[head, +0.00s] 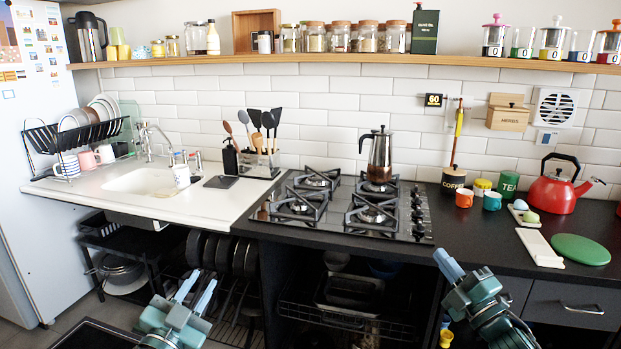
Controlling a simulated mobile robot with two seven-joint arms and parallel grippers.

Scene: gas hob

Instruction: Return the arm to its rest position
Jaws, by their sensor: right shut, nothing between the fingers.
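My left gripper (205,281) shows at the bottom left of the head view, in front of the lower shelf. Its two pale fingers stand apart with nothing between them. My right gripper (441,255) shows at the bottom right, by the front edge of the dark counter. Its fingers are together and hold nothing. Both grippers are clear of the gas hob (345,222), which lies between and beyond them. A moka pot (379,160) stands upright on a back right burner of the hob.
A red kettle (551,196), a green round board (580,249) and a white board (540,247) are on the right counter (480,238). Cups and canisters stand near the wall. A sink (145,182) is at the left. Pans (222,254) hang below the counter.

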